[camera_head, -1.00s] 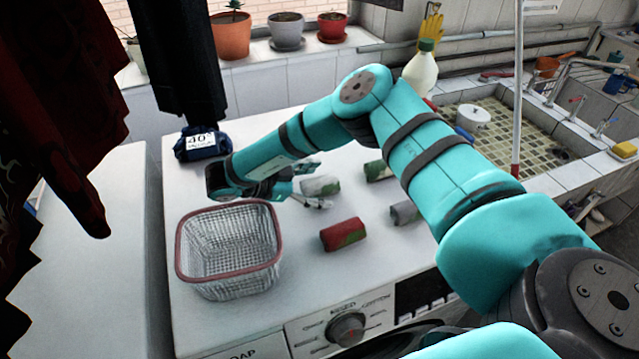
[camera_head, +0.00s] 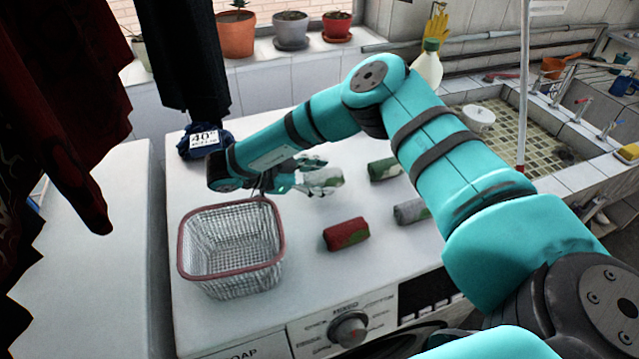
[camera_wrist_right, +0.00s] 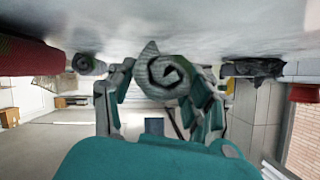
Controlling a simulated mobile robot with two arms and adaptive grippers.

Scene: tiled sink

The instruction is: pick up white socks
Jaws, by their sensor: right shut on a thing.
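The white rolled socks (camera_head: 328,175), with some green on them, are at the far middle of the white washing machine top. In the right wrist view the end of the white roll (camera_wrist_right: 166,74) shows as a dark spiral between the fingers. My right gripper (camera_head: 321,180) is shut on the white socks, one finger on each side. It also shows in the right wrist view (camera_wrist_right: 162,92). The fingers partly cover the socks, and I cannot tell whether these still touch the top. My left gripper is not in view.
A wire basket with a pink rim (camera_head: 182,240) stands empty at the left front. Rolled red (camera_head: 346,233), green (camera_head: 385,168) and grey socks (camera_head: 411,210) lie nearby. A dark blue bundle (camera_head: 196,143) lies at the back left. A tiled sink (camera_head: 530,140) is at the right.

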